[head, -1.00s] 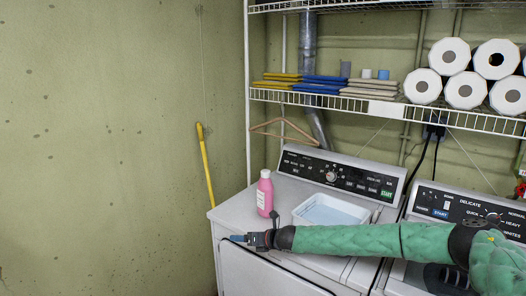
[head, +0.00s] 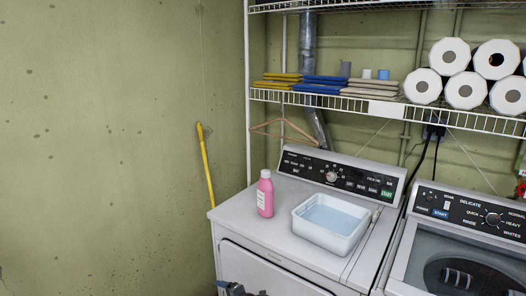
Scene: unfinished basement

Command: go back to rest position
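The rest of that arm is out of view.
A white dryer (head: 240,222) carries a pink bottle (head: 265,196) standing upright and a white tub (head: 325,236) with pale blue contents. A washer (head: 400,268) stands at right. A wire shelf (head: 385,107) with paper rolls (head: 466,90) hangs above. A yellow pole (head: 206,165) leans at the wall.

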